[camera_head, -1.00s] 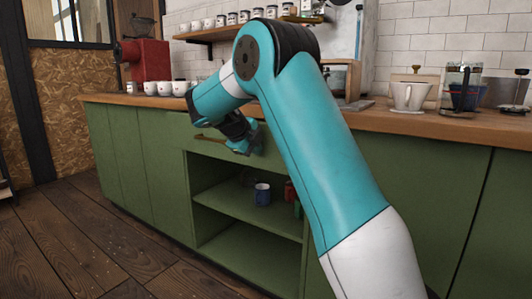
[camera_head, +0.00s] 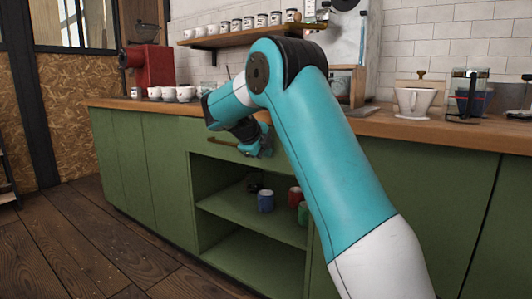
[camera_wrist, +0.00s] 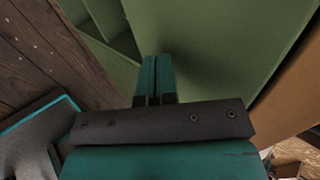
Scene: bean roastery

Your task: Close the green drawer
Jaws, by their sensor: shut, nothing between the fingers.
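My gripper (camera_head: 266,148) is at the right part of the drawer front, right of the handle. In the wrist view my gripper (camera_wrist: 158,64) is shut and empty, its fingertips against or very near a green panel (camera_wrist: 205,40). Contact is not clear. My arm hides the drawer's right end.
Open shelves (camera_head: 225,208) below hold a blue mug (camera_head: 265,200) and a red can (camera_head: 295,196). The wooden counter (camera_head: 420,125) carries white cups (camera_head: 170,93), a white dripper (camera_head: 413,101) and a glass press (camera_head: 465,92). The wooden floor (camera_head: 60,240) at left is clear.

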